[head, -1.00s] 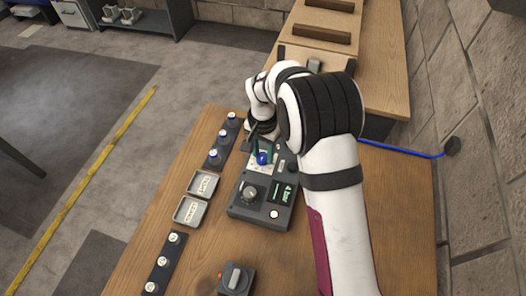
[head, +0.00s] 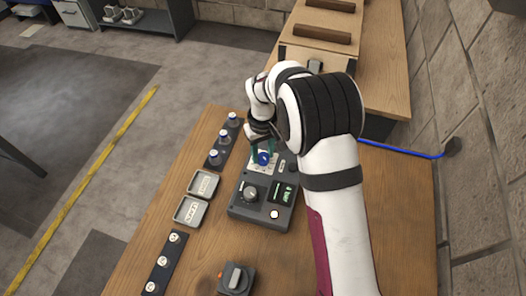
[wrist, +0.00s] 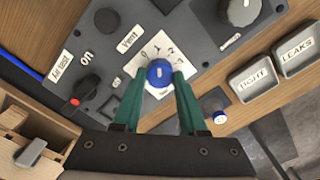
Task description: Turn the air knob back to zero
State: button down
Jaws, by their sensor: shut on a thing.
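The air knob (wrist: 160,73) is a small blue round knob on a white dial plate (wrist: 142,53) with numbers, seen in the wrist view. A pale mark shows on its top. My gripper (wrist: 159,80) has its two green fingers closed on either side of the knob, gripping it. In the head view the blue knob (head: 263,158) sits on the grey control box (head: 240,205), below my gripper (head: 263,153).
Trays marked TIGHT (wrist: 254,76) and LEAKS (wrist: 294,52) lie close by. A blue-topped fitting (wrist: 214,108) stands near the right finger.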

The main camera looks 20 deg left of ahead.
aim_at(262, 156)
jog(key=n, duration=0.3)
jog(key=shift+n, duration=2.1)
jog(key=shift+c, duration=2.2)
grip_release()
notch_tip(262, 156, up, 16)
